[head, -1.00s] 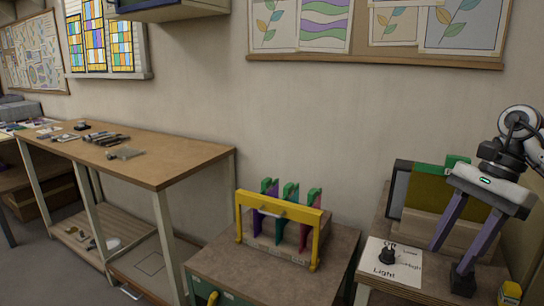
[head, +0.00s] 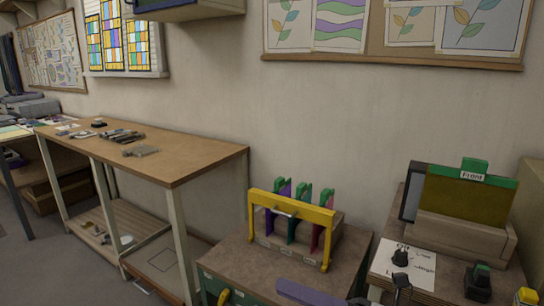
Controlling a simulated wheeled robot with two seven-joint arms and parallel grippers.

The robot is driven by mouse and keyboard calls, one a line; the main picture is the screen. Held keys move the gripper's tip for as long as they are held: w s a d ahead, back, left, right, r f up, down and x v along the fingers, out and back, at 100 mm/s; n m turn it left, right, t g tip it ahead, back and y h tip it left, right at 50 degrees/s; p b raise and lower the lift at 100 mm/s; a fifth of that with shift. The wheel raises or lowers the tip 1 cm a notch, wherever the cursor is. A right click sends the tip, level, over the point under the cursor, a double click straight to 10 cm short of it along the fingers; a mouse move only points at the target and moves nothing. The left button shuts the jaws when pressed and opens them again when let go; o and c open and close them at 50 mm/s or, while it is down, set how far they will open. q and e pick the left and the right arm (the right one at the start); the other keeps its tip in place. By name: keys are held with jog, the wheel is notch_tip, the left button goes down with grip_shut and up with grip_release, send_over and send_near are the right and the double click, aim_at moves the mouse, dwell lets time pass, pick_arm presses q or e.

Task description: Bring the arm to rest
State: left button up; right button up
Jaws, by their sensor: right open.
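My right gripper (head: 380,294) is only partly in view at the bottom edge. My left gripper is not in view.
A yellow-framed rack (head: 328,232) with green, purple and red upright pieces stands on the middle cabinet. A green-topped panel (head: 470,195) stands at right. A dark green-topped object (head: 478,282) and a yellow item (head: 527,298) are nearby. A wooden workbench (head: 190,160) stands left.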

jog(key=s+d+f+m+t+h, duration=0.1)
jog(key=d+f+m+t+h, duration=0.55)
jog(key=m, duration=0.65)
jog(key=s+d+f+m+t+h, duration=0.1)
jog(key=s+f+m+t+h, duration=0.15)
jog(key=f+m+h, duration=0.6)
jog(key=s+d+f+m+g, duration=0.2)
jog(key=s+f+m+g, duration=0.1)
jog(key=s+f+m, duration=0.5)
jog(key=s+d+f+m+g+h, duration=0.1)
jog(key=s+d+f+m+g, duration=0.1)
jog(key=s+f+m+g, duration=0.2)
jog(key=s+f+m, duration=0.3)
jog(key=s+f, duration=0.2)
jog(key=shift+s+m+h, duration=0.25)
jog(key=shift+m+h, duration=0.05)
jog(key=shift+m, duration=0.05)
